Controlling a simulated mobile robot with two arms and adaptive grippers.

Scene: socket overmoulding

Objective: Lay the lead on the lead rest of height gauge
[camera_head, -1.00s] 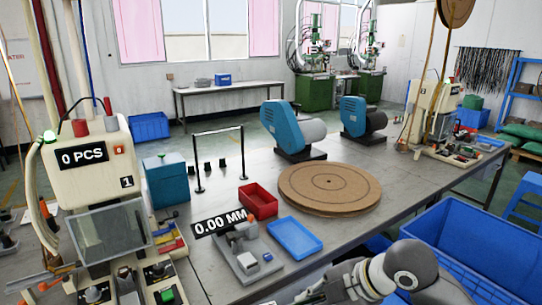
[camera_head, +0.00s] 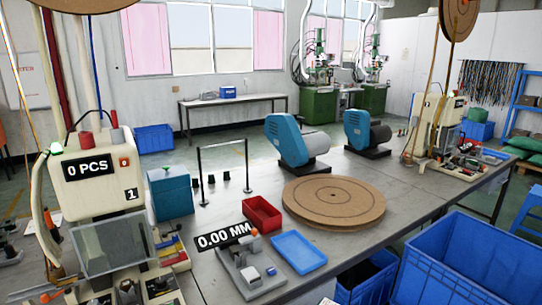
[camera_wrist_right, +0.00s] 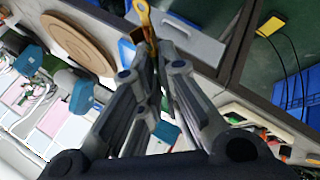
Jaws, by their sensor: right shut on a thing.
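The height gauge (camera_head: 250,270) is a small grey metal fixture on the bench, at the bottom middle of the head view. A 0.00 MM readout (camera_head: 224,236) stands behind it. It has an orange-tipped part and pale blocks; I cannot tell which part is the lead rest. My right gripper (camera_wrist_right: 148,62) shows only in the right wrist view. Its fingers are shut on the lead (camera_wrist_right: 143,14), whose yellow-orange ringed end sticks out past the fingertips. The rest of the lead is mostly hidden by the fingers. My left gripper is in neither current view.
A red tray (camera_head: 262,214) and a blue tray (camera_head: 299,252) lie beside the gauge, with a round tan board (camera_head: 334,200) behind. A press with a 0 PCS display (camera_head: 95,180) stands left. Large blue crates (camera_head: 470,258) stand right of the bench.

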